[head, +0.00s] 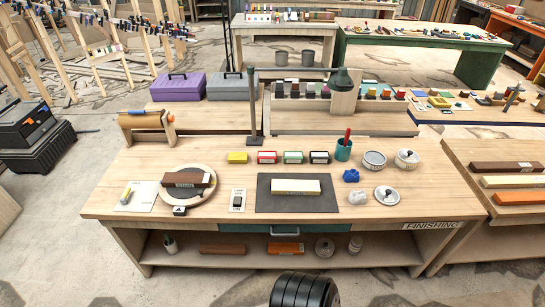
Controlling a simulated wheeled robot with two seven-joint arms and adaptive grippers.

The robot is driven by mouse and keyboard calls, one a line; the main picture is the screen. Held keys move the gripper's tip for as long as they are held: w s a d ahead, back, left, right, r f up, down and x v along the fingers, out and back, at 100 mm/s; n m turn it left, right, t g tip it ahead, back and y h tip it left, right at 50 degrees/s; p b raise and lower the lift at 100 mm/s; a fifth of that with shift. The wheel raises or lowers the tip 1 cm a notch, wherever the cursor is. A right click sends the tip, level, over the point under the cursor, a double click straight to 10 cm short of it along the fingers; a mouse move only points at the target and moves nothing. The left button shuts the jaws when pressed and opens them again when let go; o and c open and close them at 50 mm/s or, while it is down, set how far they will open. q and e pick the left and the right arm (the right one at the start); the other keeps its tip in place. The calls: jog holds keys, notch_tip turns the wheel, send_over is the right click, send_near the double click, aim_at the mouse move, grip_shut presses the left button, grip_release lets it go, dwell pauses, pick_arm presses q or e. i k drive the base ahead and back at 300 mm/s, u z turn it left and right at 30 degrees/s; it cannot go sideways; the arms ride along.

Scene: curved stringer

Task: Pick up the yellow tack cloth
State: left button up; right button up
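A small yellow folded piece (237,157), which looks like the tack cloth, lies flat toward the back of the wooden finishing table (215,228). It is left of a row of small labelled boxes, with a narrow gap to the red one (267,157). Nothing covers it. Neither of my grippers can be made out in the head view.
Green (293,157) and black (319,157) boxes continue the row. A dark post (253,105) stands behind the cloth. In front are a grey mat (268,204) with a sharpening stone and a round board (165,198).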

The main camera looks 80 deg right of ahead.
aim_at(233, 158)
jog(key=z, duration=2.1)
jog(key=k, duration=0.45)
jog(key=z, duration=0.55)
jog(key=i, duration=1.75)
jog(key=u, duration=1.35)
jog(key=i, duration=0.5)
jog(key=u, duration=0.25)
